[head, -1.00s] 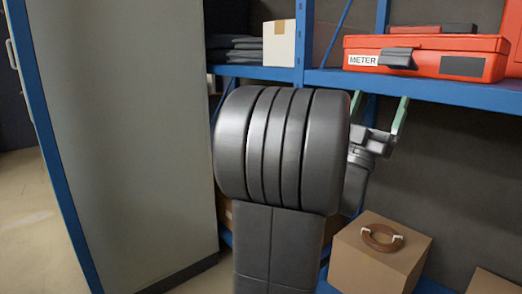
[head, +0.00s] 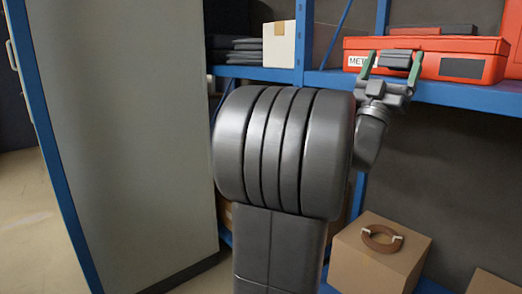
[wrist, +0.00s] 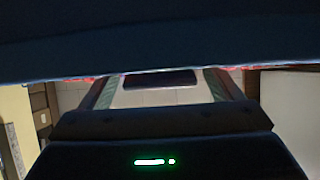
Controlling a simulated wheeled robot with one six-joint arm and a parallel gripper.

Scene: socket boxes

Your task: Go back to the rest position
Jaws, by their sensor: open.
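My gripper (head: 391,66) is open and empty, with its two green-lined fingers pointing up in the head view. In that view it overlaps the front of the red case (head: 455,60), which lies on the blue shelf and has a label that is partly covered. I cannot tell how far the fingers are from the case. In the wrist view the two fingers (wrist: 160,88) stand apart with nothing held between them. A dark band fills the top of the wrist view.
The blue shelf edge (head: 460,96) runs just behind my gripper. A cardboard box (head: 375,265) with a brown ring (head: 381,238) on it stands below. A white box (head: 279,43) and dark folded items (head: 234,48) sit left. A grey panel (head: 125,140) stands at far left.

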